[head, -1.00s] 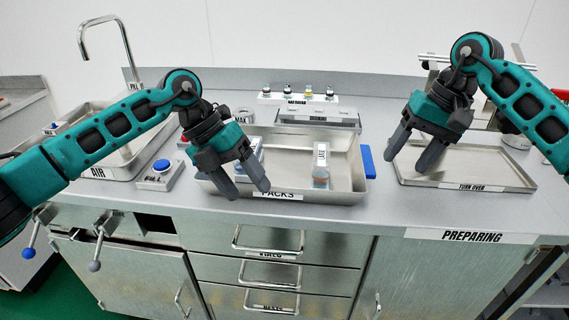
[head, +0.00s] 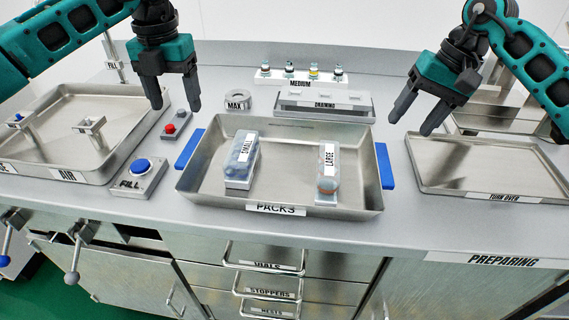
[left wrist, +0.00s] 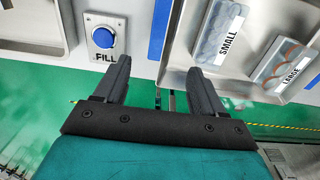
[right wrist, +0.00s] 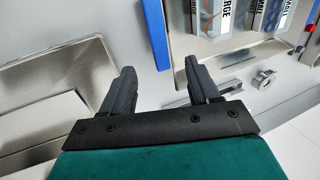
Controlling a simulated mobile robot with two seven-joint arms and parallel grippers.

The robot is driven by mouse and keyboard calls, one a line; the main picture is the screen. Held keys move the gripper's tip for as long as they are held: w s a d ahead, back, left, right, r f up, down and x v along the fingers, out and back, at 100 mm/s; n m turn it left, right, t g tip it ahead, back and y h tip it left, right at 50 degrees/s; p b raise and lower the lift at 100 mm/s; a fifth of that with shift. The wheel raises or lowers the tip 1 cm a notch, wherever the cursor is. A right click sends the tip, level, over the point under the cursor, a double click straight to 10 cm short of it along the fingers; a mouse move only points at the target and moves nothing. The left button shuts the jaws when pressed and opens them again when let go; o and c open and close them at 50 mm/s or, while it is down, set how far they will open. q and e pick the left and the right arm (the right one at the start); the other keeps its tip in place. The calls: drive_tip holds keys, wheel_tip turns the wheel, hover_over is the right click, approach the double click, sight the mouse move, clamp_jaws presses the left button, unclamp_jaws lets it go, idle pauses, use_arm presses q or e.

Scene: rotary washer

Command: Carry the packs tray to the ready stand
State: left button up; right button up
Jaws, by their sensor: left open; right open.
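The packs tray (head: 287,203) is a metal tray on the counter with a PACKS label on its front and a blue handle at each end, left (head: 189,149) and right (head: 384,166). It holds a SMALL pack (head: 241,162) and a LARGE pack (head: 328,174). My left gripper (head: 176,101) is open and empty, above the counter near the tray's left end. My right gripper (head: 412,116) is open and empty, above and behind the right handle. In the left wrist view, the left handle (left wrist: 158,28) shows ahead of the fingers. No ready stand can be made out.
A TURN OVER tray (head: 487,168) lies to the right, above a PREPARING label (head: 503,261). A FILL button box (head: 139,179), a red-button box (head: 175,125) and the AIR basin (head: 70,127) are left. A DRAWING holder (head: 325,104) and MEDIUM rack (head: 301,76) stand behind.

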sight(192, 151)
use_arm(q)
wheel_tip(192, 151, down, 13)
use_arm(e)
drive_tip(key=x, duration=1.3)
drive_tip(key=shift+w, duration=0.1)
use_arm(q)
drive_tip(key=shift+d, duration=0.1)
drive_tip(key=c, duration=1.2)
use_arm(e)
clamp_jaws()
use_arm(q)
clamp_jaws()
use_arm(e)
drive_tip(key=shift+r, duration=0.1)
use_arm(q)
drive_tip(key=shift+d, duration=0.1)
use_arm(e)
drive_tip(key=shift+a, duration=0.2)
